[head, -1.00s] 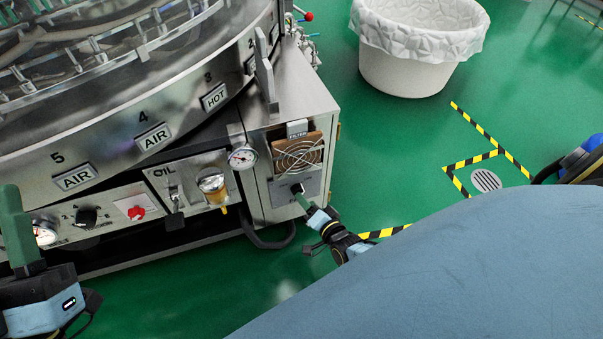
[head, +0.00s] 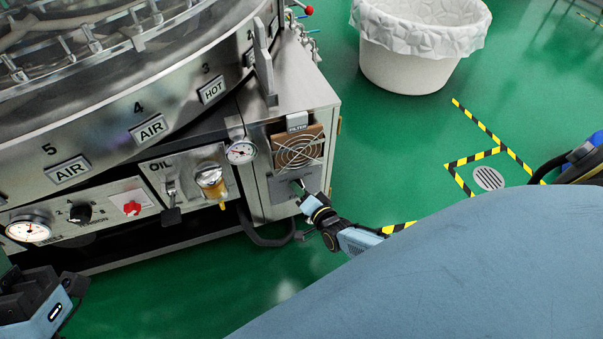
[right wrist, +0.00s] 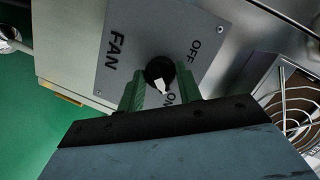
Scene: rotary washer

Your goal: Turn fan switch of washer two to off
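The fan switch (right wrist: 157,70) is a black round knob with a white pointer on a grey plate marked FAN, OFF and ON. Its pointer is toward ON. In the head view the plate (head: 312,177) is on the steel cabinet below the fan grille, and the gripper partly hides the knob. My right gripper (head: 300,188) is at the plate. In the right wrist view its green fingers (right wrist: 159,88) are apart, one on each side of the knob; firm contact cannot be told. My left gripper (head: 30,292) is at the lower left edge, its fingers mostly out of view.
The fan grille (head: 299,151) and a pressure gauge (head: 241,152) sit close to the switch. A black cable (head: 268,240) hangs below the cabinet. A white lined bin (head: 415,60) stands behind on open green floor.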

